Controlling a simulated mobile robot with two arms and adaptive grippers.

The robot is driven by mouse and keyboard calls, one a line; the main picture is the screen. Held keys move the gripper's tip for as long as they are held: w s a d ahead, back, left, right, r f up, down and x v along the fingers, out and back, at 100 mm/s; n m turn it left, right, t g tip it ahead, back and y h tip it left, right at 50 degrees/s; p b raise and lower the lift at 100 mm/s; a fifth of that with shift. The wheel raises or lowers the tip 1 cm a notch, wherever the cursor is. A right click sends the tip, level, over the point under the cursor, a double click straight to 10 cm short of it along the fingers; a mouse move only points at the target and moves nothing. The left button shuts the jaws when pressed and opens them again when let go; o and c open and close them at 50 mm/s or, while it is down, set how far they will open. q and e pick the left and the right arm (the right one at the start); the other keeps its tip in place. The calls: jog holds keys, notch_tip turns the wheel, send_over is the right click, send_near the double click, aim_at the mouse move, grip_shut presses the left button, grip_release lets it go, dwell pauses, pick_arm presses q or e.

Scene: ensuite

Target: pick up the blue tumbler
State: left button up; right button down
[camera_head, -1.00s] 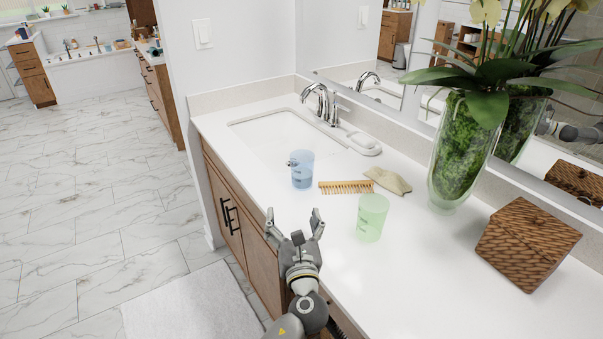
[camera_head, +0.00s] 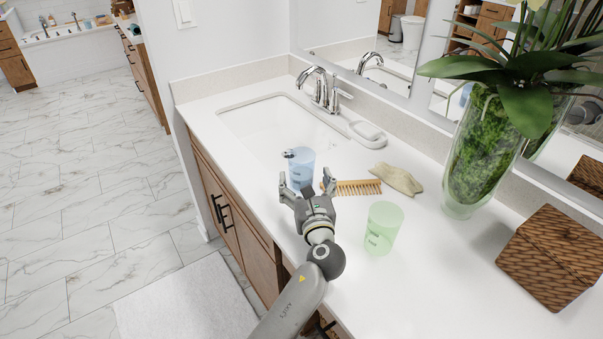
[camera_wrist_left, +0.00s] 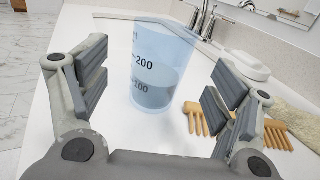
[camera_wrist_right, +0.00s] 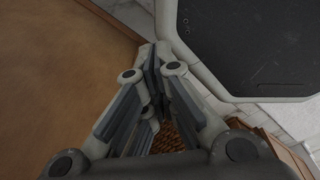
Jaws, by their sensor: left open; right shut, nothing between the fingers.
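The blue tumbler (camera_head: 300,166) stands upright on the white counter, just in front of the sink. It is translucent, with markings that read 100 and 200 in the left wrist view (camera_wrist_left: 158,70). My left gripper (camera_head: 307,188) is open and empty, with its fingers pointing at the tumbler from the near side. In the left wrist view the tumbler shows between and beyond the two open fingers (camera_wrist_left: 150,95). My right gripper (camera_wrist_right: 152,75) shows only in its own wrist view, shut and empty, near a brown surface.
A wooden comb (camera_head: 357,187) lies close right of the tumbler, beside a folded cloth (camera_head: 398,179). A green tumbler (camera_head: 383,229) stands right of my left gripper. A plant vase (camera_head: 480,150) and a woven box (camera_head: 553,257) are further right. The sink (camera_head: 262,128) lies behind.

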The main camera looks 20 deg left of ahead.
aim_at(304, 174)
pick_arm(q)
jog(key=shift+w+a, duration=0.2)
jog(key=shift+w, duration=0.2)
jog(key=shift+w+a+f, duration=0.1)
jog(key=shift+w+a, duration=0.05)
jog(key=shift+w, duration=0.15)
jog(key=x, duration=0.4)
jog(key=shift+w, duration=0.15)
jog(key=shift+w+f, duration=0.1)
jog(key=shift+w, duration=0.15)
jog(key=shift+a, duration=0.15)
jog(key=c, duration=1.2)
pick_arm(e)
jog(key=shift+s+r, duration=0.15)
jog(key=shift+r, duration=0.15)
